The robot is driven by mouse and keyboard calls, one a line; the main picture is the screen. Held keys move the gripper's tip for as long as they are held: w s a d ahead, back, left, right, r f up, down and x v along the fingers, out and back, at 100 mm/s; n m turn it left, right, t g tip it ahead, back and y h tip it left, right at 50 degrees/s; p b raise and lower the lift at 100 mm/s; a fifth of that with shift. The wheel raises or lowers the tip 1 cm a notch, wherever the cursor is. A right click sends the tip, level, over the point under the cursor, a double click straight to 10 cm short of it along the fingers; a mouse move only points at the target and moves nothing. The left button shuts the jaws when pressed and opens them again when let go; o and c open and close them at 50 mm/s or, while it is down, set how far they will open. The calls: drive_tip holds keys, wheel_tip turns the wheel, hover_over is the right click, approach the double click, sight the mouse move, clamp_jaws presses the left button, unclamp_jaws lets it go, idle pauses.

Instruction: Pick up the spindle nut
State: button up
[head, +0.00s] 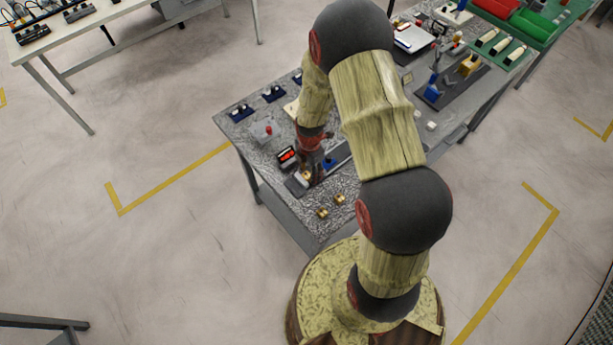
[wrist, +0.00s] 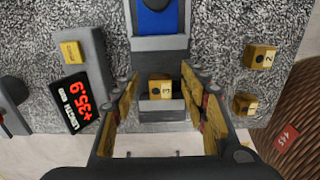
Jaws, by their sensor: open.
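A small brass block marked 3 (wrist: 160,90), which looks like the spindle nut, sits at the near end of a grey fixture (wrist: 158,43) in the wrist view. My gripper (wrist: 160,84) is open, with one finger to the left and one to the right of this block. Gaps show between the block and both fingers, so it is not held. In the head view my gripper (head: 308,174) is low over the table's near left part and partly hides the fixture. Two similar brass blocks, one marked 2 (wrist: 260,56) and another below it (wrist: 245,104), lie to the right.
A black display with red digits (wrist: 77,101) stands left of my gripper, by a grey piece with a yellow block (wrist: 71,51). A blue part (wrist: 155,18) sits on the fixture. The speckled table (head: 318,232) has bare surface near its front corner.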

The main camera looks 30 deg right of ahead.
drive_tip(key=c, duration=0.3)
drive_tip(key=c, duration=0.8)
clamp_jaws()
